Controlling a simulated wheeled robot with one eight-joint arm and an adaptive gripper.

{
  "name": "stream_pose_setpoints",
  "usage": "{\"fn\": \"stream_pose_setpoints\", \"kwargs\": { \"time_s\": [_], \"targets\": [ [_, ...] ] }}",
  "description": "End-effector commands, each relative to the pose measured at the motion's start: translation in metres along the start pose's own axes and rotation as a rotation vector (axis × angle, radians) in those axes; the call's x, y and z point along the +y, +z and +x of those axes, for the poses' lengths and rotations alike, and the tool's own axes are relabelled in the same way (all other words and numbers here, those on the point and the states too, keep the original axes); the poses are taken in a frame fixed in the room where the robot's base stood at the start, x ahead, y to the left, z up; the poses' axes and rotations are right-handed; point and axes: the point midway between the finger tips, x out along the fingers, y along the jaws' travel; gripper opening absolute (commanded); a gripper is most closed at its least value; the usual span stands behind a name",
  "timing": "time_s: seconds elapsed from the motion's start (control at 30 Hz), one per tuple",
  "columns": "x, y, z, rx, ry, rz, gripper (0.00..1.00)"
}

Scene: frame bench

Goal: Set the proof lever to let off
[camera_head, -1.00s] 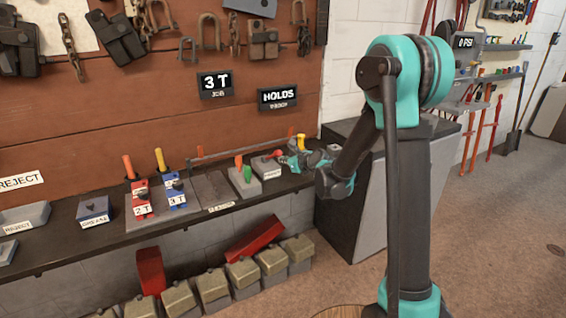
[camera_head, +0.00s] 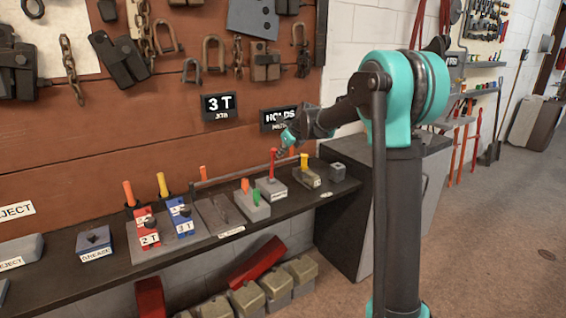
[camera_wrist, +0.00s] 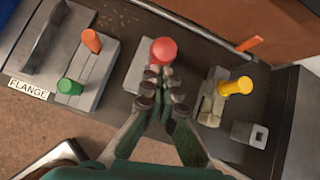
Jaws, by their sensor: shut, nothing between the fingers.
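A red-knobbed lever (camera_head: 273,163) stands about upright on a grey block with a small white label, too small to read for certain. I take it to be the proof lever. Its round red knob (camera_wrist: 163,51) is seen from above in the wrist view. My gripper (camera_head: 284,143) is above and close to the knob in the head view. In the wrist view, my gripper's fingertips (camera_wrist: 162,82) are together, just below the knob in the picture, with nothing between them. I cannot tell whether they touch the lever. The display (camera_head: 284,118) reading HOLDS is partly covered by my arm.
A block with green and orange handles (camera_head: 252,203) stands left of the lever. A yellow-knobbed fixture (camera_head: 306,176) and small grey block (camera_head: 338,172) stand right. A rail and an orange upright are behind. Red and blue units (camera_head: 146,229) sit further left on the bench.

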Motion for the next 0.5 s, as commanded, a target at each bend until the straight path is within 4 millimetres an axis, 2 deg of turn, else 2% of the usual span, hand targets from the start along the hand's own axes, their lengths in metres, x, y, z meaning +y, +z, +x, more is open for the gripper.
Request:
{"fn": "stream_pose_setpoints", "kwargs": {
  "time_s": [0.2,0.5],
  "targets": [
    [-0.005,0.023,0.009,-0.001,0.000,-0.002,0.00],
    [-0.008,0.039,0.017,-0.005,-0.001,-0.001,0.00]
  ]
}}
